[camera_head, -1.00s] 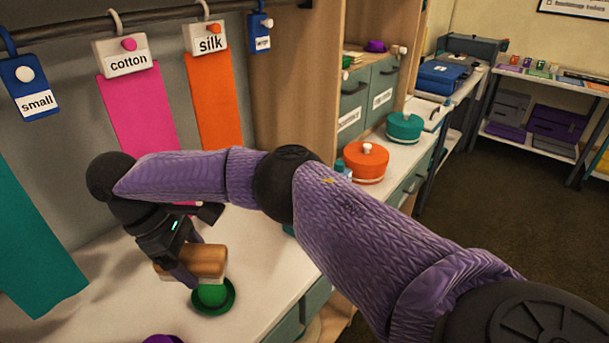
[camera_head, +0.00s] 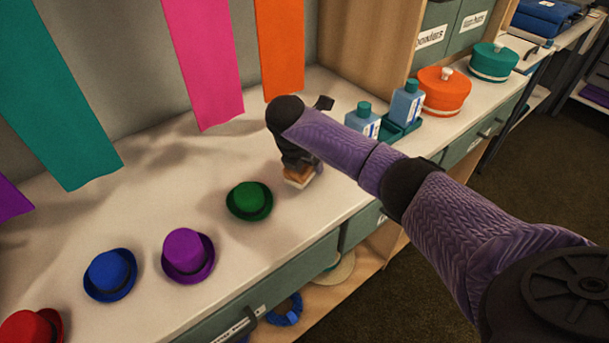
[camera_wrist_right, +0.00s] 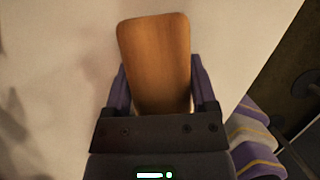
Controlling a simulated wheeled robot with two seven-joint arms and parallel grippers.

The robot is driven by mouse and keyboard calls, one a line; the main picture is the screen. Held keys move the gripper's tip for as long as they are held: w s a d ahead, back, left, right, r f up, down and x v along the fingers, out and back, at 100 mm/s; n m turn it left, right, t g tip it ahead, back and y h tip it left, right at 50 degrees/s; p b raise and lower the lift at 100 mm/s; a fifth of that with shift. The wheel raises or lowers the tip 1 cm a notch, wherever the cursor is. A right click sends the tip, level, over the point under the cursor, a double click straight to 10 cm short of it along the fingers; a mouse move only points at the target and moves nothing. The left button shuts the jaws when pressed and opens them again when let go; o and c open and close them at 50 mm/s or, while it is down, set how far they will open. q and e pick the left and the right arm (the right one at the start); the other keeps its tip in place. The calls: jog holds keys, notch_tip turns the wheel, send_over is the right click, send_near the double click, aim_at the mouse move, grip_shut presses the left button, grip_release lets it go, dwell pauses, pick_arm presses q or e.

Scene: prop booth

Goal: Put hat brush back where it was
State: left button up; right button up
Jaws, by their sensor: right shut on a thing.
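The hat brush has a wooden back and shows between the fingers in the right wrist view (camera_wrist_right: 155,62). In the head view only a small part of the brush (camera_head: 298,177) shows under the gripper. My right gripper (camera_wrist_right: 158,90) is shut on the brush over the white counter. In the head view my right gripper (camera_head: 299,165) is to the right of the green hat (camera_head: 249,200), apart from it. I cannot tell whether the brush touches the counter. My left gripper is out of view.
A purple hat (camera_head: 188,255), a blue hat (camera_head: 110,275) and a red hat (camera_head: 30,328) stand at left on the counter (camera_head: 210,160). Blue bottles (camera_head: 406,105) in a green tray (camera_head: 398,132) and an orange round box (camera_head: 443,90) stand to the right. Cloth strips hang behind.

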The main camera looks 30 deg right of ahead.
notch_tip(320, 180, down, 3)
jog(key=shift+r+b, duration=0.2)
jog(key=shift+b, duration=0.15)
jog(key=shift+c, duration=0.6)
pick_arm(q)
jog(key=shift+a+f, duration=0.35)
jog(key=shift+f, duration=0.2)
pick_arm(e)
jog(key=shift+r, duration=0.15)
jog(key=o, duration=1.1)
jog(key=p+v, duration=0.4)
jog(key=v, duration=0.3)
jog(key=shift+w+d+r+p, duration=0.1)
jog(key=shift+d+r+p, duration=0.05)
jog(key=shift+p, duration=0.2)
jog(key=p+v, duration=0.2)
jog(key=v, duration=0.2)
jog(key=shift+a+r, duration=0.2)
jog(key=shift+a, duration=0.05)
jog(key=shift+s+a+r, duration=0.15)
jog(key=shift+s+r, duration=0.05)
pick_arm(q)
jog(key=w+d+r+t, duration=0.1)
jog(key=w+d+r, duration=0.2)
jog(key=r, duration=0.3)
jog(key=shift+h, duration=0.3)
pick_arm(e)
jog(key=shift+f, duration=0.1)
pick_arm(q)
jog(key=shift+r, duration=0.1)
